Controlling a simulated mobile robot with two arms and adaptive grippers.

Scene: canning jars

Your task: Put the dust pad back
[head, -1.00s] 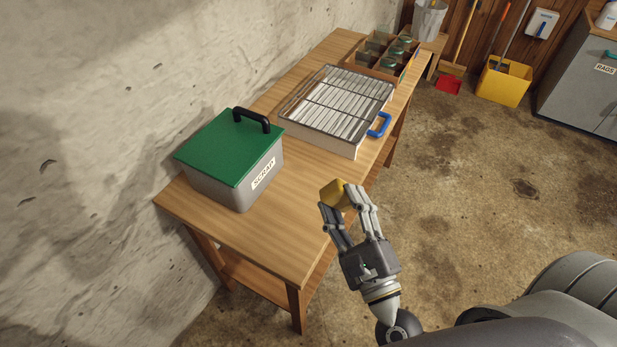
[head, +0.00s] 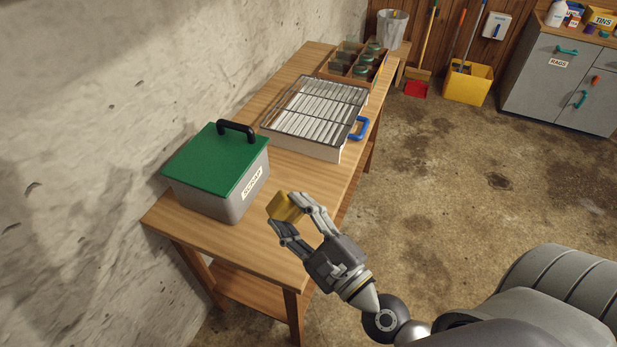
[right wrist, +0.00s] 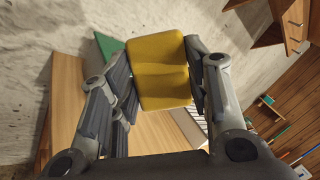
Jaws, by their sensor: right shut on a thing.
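The dust pad is a yellow block (head: 285,206) held between the fingertips of my right gripper (head: 291,219). In the right wrist view the yellow pad (right wrist: 159,72) fills the space between the two fingers, with a crease across its middle. The gripper is shut on it and holds it over the front part of the wooden table (head: 262,250), right of the grey scrap box. My left gripper is not in view.
The scrap box (head: 215,172) has a green lid with a black handle. Behind it are a metal-racked tray (head: 318,112) with a blue handle and a divided wooden crate (head: 352,66) of jars. A grey cabinet (head: 560,85) and yellow bucket (head: 468,84) stand farther back.

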